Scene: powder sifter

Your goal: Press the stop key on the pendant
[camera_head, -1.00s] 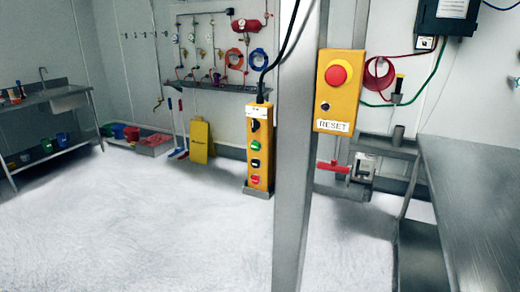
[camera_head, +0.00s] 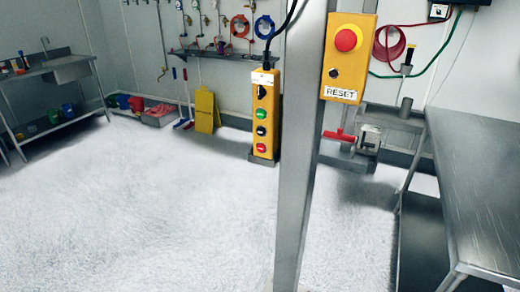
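The yellow pendant (camera_head: 265,115) hangs upright from a black cable on the left side of the grey post. Its face has a black selector at the top, a green key (camera_head: 261,114), a black key (camera_head: 261,131) and a red key (camera_head: 261,148) at the bottom. The key labels are too small to read. Neither of my grippers is in view.
A grey steel post (camera_head: 299,180) stands in front of me. It carries a yellow RESET box (camera_head: 348,60) with a red mushroom button. A steel table (camera_head: 485,190) is at the right, a sink bench (camera_head: 50,85) at the far left. The white floor (camera_head: 140,220) is open.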

